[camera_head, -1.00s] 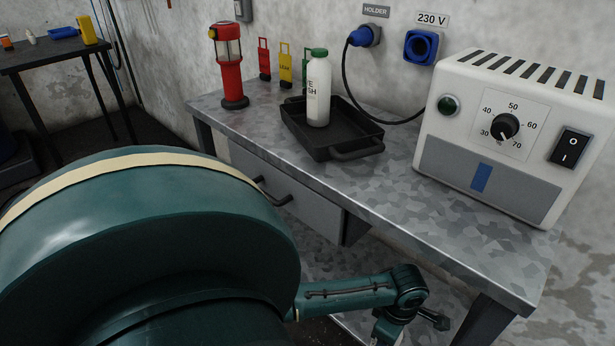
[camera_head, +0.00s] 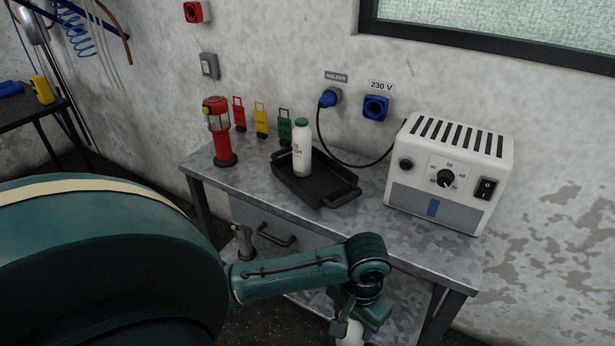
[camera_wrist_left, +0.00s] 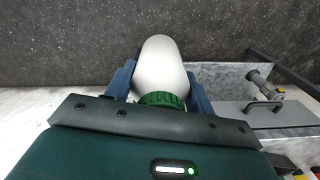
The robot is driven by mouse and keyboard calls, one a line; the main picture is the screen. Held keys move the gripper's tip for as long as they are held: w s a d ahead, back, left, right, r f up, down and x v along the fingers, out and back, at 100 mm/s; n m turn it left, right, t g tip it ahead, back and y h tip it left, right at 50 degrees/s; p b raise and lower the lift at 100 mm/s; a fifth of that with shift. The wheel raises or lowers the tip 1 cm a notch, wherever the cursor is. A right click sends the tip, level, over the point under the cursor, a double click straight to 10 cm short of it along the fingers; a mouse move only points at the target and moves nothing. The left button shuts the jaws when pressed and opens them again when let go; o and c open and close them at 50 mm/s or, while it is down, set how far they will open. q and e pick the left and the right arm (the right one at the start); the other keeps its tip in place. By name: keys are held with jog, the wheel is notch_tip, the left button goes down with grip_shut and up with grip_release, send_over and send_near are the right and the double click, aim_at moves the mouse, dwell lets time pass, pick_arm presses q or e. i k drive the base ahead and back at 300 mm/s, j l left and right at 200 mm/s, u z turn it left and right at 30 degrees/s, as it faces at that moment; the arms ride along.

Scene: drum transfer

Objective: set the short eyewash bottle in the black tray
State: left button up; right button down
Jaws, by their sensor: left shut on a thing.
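My left gripper (camera_wrist_left: 160,88) is shut on a white bottle (camera_wrist_left: 158,62) with a ribbed green cap, its blue fingers on either side. No label shows, so I cannot read which bottle it is. In the head view the left gripper (camera_head: 350,322) is low in front of the bench, with a bit of the white bottle (camera_head: 349,340) at the bottom edge. The black tray (camera_head: 336,199) lies on the bench top. A tall white bottle (camera_head: 302,158) with a green cap and dark lettering stands upright in its back part. My right gripper is not in view.
A red lantern (camera_head: 222,146) and red, yellow and green tags (camera_head: 261,121) are left of and behind the tray. A white heater box (camera_head: 440,185) with a dial stands at the right. A cable hangs behind the tray. The tray's front half is clear.

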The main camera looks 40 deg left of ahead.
aim_at(324, 188)
jog(key=j+z, duration=0.1)
jog(key=j, duration=0.4)
jog(key=j+z, duration=0.1)
jog(key=j, duration=0.4)
jog(key=k+j+z, duration=0.15)
jog(key=j, duration=0.35)
jog(key=j+z, duration=0.1)
jog(key=j, duration=0.45)
jog(key=k+j+z, duration=0.1)
jog(key=j, duration=0.35)
